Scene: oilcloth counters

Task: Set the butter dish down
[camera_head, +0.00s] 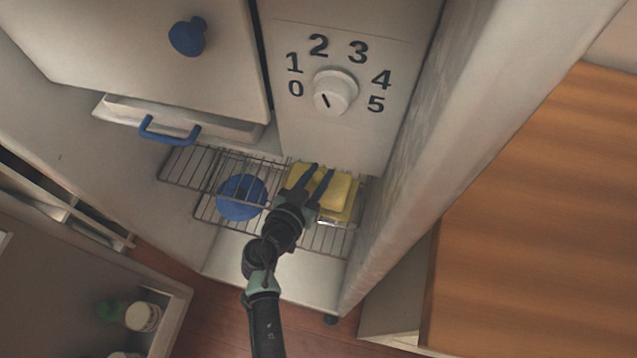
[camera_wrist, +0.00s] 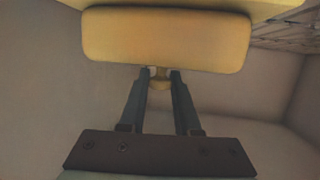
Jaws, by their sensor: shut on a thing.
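The yellow butter dish (camera_head: 340,191) is at the right end of the wire shelf in the head view. My gripper (camera_head: 318,180) reaches over it from the front, shut on a part of it. In the wrist view the yellow dish (camera_wrist: 165,38) fills the top, and my fingertips (camera_wrist: 160,76) close on a small yellow knob below its broad face. Whether the dish touches the shelf is hidden.
The wire shelf (camera_head: 215,205) holds a round blue object (camera_head: 242,197) left of my gripper. A drawer with a blue handle (camera_head: 169,131) is above left. A numbered dial (camera_head: 334,92) is on the panel above. The fridge side wall (camera_head: 400,180) stands close on the right.

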